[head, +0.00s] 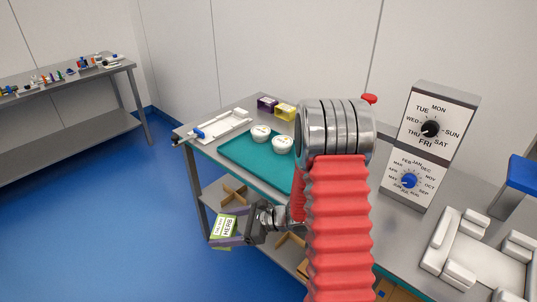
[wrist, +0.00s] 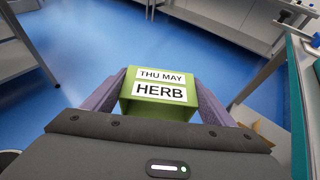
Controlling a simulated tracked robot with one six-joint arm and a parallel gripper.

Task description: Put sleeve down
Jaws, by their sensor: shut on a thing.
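My gripper (head: 226,239) is shut on the green sleeve (head: 223,228), out past the table's near left edge. In the wrist view the sleeve (wrist: 157,108) sits between the two purple-grey fingers, its labels reading THU MAY and HERB. It looks like a hollow box; blue floor shows beyond it. Two white lidded tubs (head: 282,144) (head: 261,133) stand on the teal mat (head: 240,155). A purple sleeve (head: 267,103) and a yellow sleeve (head: 285,112) stand at the table's back.
A white tray with a blue-handled part (head: 222,125) lies on the table's left. A day and month dial board (head: 425,150) and white fixture (head: 480,252) stand to the right. Wooden dividers (head: 234,194) show on the lower shelf. My arm hides the table's middle. Teal mat shows bare room left of the tubs.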

